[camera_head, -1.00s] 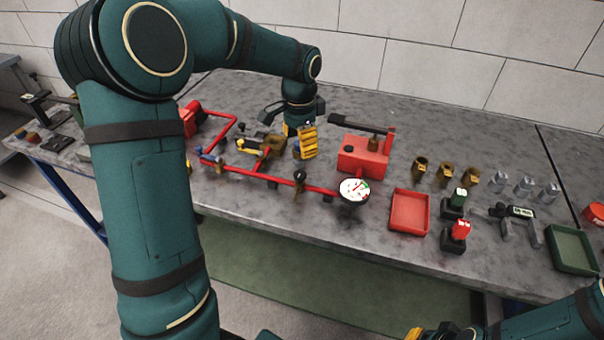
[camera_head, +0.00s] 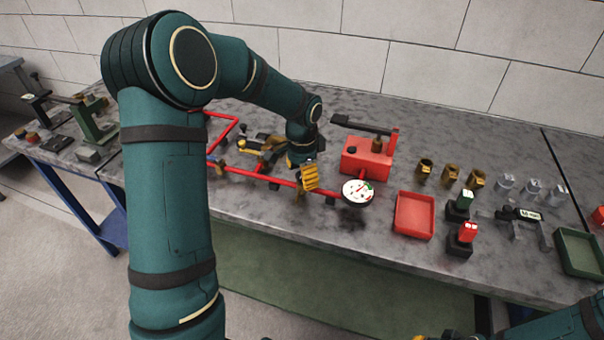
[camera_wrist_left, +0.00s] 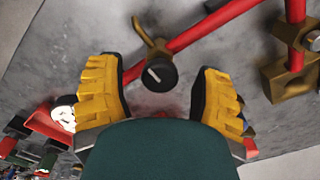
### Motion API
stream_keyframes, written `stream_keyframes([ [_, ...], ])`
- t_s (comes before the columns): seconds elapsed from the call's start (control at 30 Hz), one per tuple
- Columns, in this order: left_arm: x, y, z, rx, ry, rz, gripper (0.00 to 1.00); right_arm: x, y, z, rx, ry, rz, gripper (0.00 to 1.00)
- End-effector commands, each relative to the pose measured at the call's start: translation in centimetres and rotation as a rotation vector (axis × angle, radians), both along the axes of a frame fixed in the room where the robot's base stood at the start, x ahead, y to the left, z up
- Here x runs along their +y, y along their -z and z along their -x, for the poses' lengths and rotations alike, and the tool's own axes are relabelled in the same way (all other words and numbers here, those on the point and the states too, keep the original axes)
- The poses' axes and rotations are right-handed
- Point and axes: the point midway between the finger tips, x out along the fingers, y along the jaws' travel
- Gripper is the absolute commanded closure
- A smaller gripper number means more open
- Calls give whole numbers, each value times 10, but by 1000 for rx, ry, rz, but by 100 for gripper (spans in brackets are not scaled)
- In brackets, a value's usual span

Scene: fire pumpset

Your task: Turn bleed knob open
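In the left wrist view a round black knob (camera_wrist_left: 160,73) with a white line on top sits on the red pipe (camera_wrist_left: 205,33), with a brass fitting beside it. My left gripper (camera_wrist_left: 160,92) is open; its yellow fingers stand apart on either side of the knob, with gaps to it. In the head view my left gripper (camera_head: 308,188) is over the front red pipe (camera_head: 263,178) and hides the knob. A round white gauge (camera_head: 357,192) is just right of it. Only a yellow sliver of my right gripper (camera_head: 433,338) shows at the bottom edge.
A red tank with a black lever (camera_head: 367,155) stands behind the gauge. An empty red tray (camera_head: 414,215), several brass fittings (camera_head: 450,175) and a green tray (camera_head: 579,252) are to the right. Brass valve parts (camera_head: 262,145) lie behind the front pipe.

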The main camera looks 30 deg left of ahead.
Motion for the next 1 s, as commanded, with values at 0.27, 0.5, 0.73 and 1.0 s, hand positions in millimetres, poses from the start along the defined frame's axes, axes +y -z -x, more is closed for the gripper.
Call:
stream_keyframes([
  [0.27,0,0,0,0,0,0,100,0,0,0,0,0,0,100],
  [0.5,0,0,0,0,-20,0,100,0,-1,0,0,0,0,100],
  [0.73,0,0,0,1,-124,-1,100,0,-3,1,1,0,0,100],
  [1.0,0,0,0,2,-354,0,100,0,-9,2,4,0,-1,100],
])
